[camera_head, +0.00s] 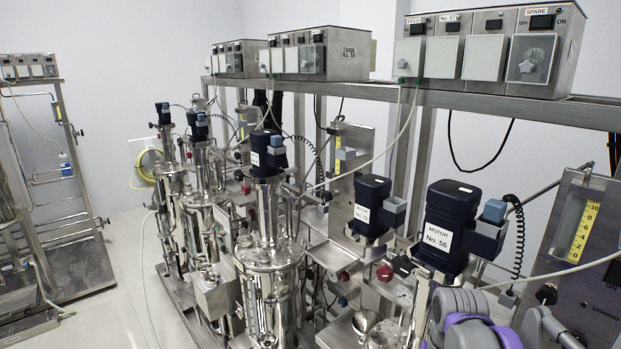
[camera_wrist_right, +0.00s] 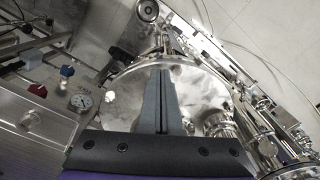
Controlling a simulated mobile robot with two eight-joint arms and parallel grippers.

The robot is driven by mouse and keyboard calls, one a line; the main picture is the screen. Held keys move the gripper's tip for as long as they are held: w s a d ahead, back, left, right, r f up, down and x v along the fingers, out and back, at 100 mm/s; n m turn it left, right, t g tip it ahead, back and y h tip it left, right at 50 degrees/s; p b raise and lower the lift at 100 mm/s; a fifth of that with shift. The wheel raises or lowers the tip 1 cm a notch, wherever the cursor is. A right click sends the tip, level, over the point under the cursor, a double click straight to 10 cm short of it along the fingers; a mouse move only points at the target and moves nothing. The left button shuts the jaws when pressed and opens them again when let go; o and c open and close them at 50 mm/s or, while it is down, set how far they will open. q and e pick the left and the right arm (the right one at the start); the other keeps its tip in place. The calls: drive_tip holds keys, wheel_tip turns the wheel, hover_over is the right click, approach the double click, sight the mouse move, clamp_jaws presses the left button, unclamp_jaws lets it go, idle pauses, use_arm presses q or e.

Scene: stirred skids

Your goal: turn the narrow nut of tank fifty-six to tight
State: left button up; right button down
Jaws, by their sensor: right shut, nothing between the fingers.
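The dark blue motor labelled No. 56 (camera_head: 447,228) stands upright right of centre in the head view; the tank below it is mostly hidden by my grey and purple arm. In the right wrist view, a round shiny steel tank top (camera_wrist_right: 198,82) lies beyond my right gripper (camera_wrist_right: 161,73). Its two grey fingers are shut together with nothing between them. They overlap the tank top in the picture, and I cannot tell if they touch it. I cannot make out the narrow nut in either view. My left gripper is out of view.
Another motor (camera_head: 371,207) stands left of motor 56. Control boxes (camera_head: 489,50) sit on a steel rail behind. In the wrist view, a gauge (camera_wrist_right: 81,101), a red knob (camera_wrist_right: 38,90) and a blue knob (camera_wrist_right: 67,71) are at left. Clear floor (camera_head: 118,275) shows at left.

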drive_tip(key=shift+w+d, duration=0.1)
drive_tip(key=shift+w, duration=0.15)
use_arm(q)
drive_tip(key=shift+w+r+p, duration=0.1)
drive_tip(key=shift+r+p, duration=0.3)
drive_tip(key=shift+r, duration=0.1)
use_arm(e)
drive_tip(key=shift+w, duration=0.1)
idle(0.4)
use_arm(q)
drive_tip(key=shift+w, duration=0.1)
use_arm(e)
drive_tip(key=shift+s+a, duration=0.25)
drive_tip(key=shift+s, duration=0.1)
drive_tip(key=shift+r, duration=0.15)
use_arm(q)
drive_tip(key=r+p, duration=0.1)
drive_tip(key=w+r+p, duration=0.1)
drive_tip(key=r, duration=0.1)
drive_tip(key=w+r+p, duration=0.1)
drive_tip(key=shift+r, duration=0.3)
use_arm(e)
wheel_tip(320, 180, up, 6)
drive_tip(key=shift+f, duration=0.15)
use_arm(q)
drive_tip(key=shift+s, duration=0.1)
